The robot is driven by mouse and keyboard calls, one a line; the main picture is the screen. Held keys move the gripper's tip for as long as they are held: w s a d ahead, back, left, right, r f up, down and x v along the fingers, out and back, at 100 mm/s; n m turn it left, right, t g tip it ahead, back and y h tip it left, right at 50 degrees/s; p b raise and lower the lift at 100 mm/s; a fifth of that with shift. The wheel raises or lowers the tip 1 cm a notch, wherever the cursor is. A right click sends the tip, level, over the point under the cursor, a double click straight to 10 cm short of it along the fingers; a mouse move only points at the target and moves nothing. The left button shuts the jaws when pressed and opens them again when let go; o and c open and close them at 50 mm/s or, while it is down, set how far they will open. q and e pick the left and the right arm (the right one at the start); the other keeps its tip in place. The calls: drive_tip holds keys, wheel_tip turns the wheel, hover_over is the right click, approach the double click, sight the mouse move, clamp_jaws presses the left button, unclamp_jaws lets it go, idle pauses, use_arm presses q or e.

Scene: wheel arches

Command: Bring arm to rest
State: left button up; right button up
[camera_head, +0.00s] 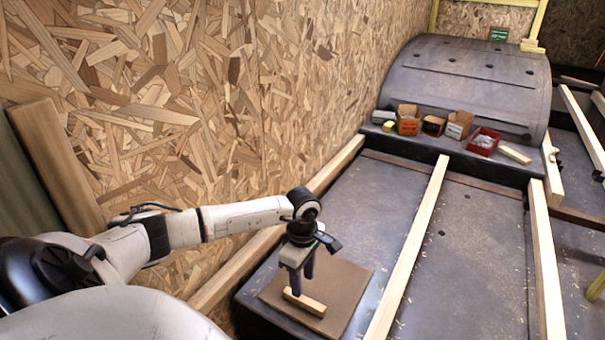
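My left gripper (302,285) points down over a brown board (345,285) on the dark wheel-arch floor. Its two dark fingers show with a gap between them, so it looks open. A small pale wood block (306,303) lies on the board just below the fingertips. The near fingertip overlaps the block's upper edge in this view; I cannot tell whether it touches. My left arm reaches in from the left, stretched out over the floor's left side. My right gripper is not in view.
An OSB wall (190,110) runs close along the left. Long wood battens (410,255) cross the floor. Small boxes (408,120) and a red bin (483,141) stand on the ledge before the wheel arch (465,80). The floor between the battens (470,250) is mostly clear.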

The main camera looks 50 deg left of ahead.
use_arm(q)
wheel_tip(320, 180, up, 3)
idle(0.6)
